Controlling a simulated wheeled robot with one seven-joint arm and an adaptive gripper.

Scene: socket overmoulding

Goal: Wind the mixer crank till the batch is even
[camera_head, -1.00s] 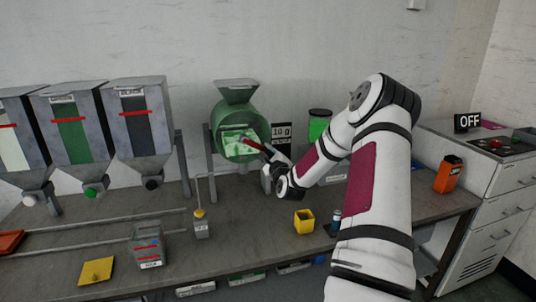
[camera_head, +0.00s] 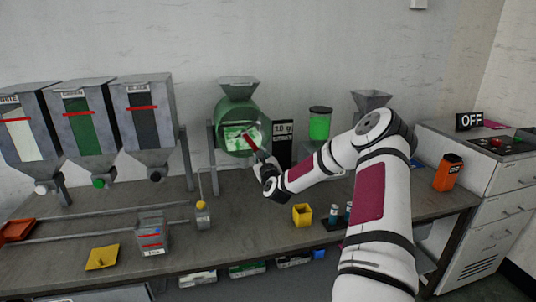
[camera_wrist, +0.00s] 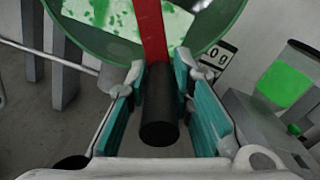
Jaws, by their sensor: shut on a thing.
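The mixer is a green drum (camera_head: 233,115) with a grey funnel on top, held between grey posts on the bench. A pale window on its front shows green patches on a light ground, unevenly spread. The red crank arm (camera_head: 252,135) crosses the drum's front, pointing down to the right; it also shows in the wrist view (camera_wrist: 150,30). My gripper (camera_wrist: 160,105) is shut on the black crank handle (camera_wrist: 159,120), with teal finger pads on either side of it. In the head view my gripper (camera_head: 262,163) is at the drum's lower right.
Three hoppers (camera_head: 85,125) stand at the left. A green-filled jar (camera_head: 320,124) stands right of the mixer. An orange bottle (camera_head: 448,173) is farther right.

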